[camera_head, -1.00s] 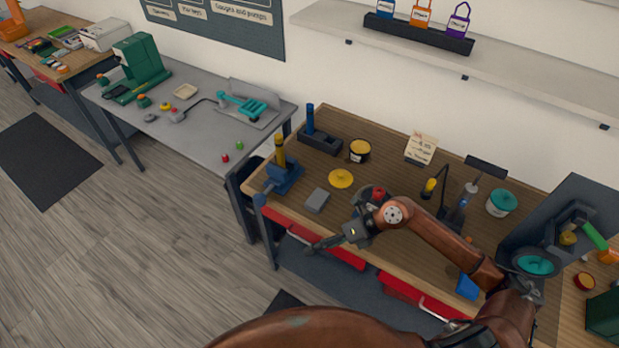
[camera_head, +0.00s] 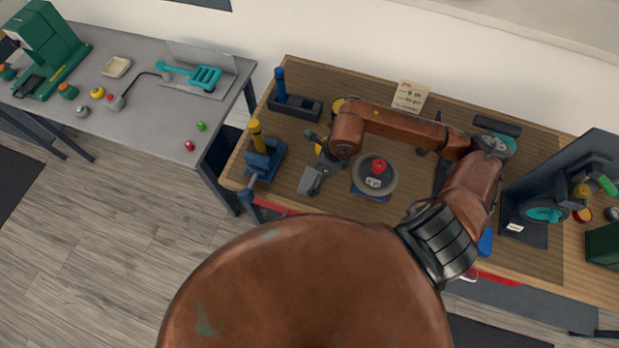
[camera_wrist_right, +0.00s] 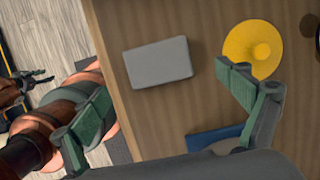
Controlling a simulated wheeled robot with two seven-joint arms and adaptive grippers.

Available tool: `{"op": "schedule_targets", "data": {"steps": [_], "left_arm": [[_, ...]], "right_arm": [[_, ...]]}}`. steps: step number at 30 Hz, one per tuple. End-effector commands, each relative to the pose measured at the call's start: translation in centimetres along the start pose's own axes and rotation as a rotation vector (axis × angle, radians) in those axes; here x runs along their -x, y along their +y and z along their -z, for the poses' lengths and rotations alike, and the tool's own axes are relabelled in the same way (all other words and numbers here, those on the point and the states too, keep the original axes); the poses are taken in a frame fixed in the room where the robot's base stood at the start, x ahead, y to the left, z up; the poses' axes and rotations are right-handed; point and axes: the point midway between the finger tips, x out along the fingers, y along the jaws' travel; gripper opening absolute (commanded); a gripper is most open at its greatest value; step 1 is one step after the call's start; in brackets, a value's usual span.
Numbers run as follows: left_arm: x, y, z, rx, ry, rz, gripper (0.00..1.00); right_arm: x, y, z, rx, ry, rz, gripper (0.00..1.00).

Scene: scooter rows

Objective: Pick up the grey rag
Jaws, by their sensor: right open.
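The grey rag (camera_wrist_right: 158,63) looks like a flat, folded grey rectangle on the wooden bench. It lies near the bench's front edge in the right wrist view. In the head view the rag (camera_head: 309,183) shows partly beside my gripper. My right gripper (camera_wrist_right: 157,95) is open and empty, its green-padded fingers spread either side of the rag and apart from it. In the head view my right gripper (camera_head: 321,158) is over the bench's left part, partly hidden by its arm. My left gripper (camera_wrist_right: 28,86) shows small at the wrist view's left edge.
A yellow dish (camera_wrist_right: 253,49) lies right of the rag in the wrist view. A blue vise (camera_head: 265,162) stands left of it in the head view. A grey round dish with a red item (camera_head: 374,176) sits to the right. A grey table (camera_head: 150,115) stands further left.

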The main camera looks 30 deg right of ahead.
Motion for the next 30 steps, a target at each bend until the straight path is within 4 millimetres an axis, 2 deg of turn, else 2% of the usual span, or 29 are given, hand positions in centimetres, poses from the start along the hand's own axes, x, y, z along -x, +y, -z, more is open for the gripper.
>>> {"op": "schedule_targets", "data": {"steps": [4,9,12,17,25,30], "left_arm": [[0.7,-0.2,0.7,-0.002,0.009,0.002,0.4],[0.7,-0.4,3.5,-0.007,0.044,0.004,0.4],[0.7,-0.5,4.2,-0.008,0.053,0.005,0.4],[0.7,-0.5,3.8,-0.008,0.047,0.004,0.4],[0.7,-0.3,2.0,-0.004,0.025,0.003,0.4],[0.7,-0.3,1.9,-0.004,0.024,0.003,0.4]], "right_arm": [[-2.2,0.3,-0.5,-0.001,-0.002,-0.005,0.93],[-4.0,0.2,-0.5,0.001,-0.002,-0.002,0.93],[-4.3,0.2,-0.5,0.002,-0.002,-0.003,0.93],[-4.3,0.2,-0.5,0.002,-0.002,-0.002,0.93],[-4.3,0.2,-0.5,0.002,-0.002,-0.002,0.74],[-4.3,0.2,-0.5,0.002,-0.002,-0.002,0.62]]}}
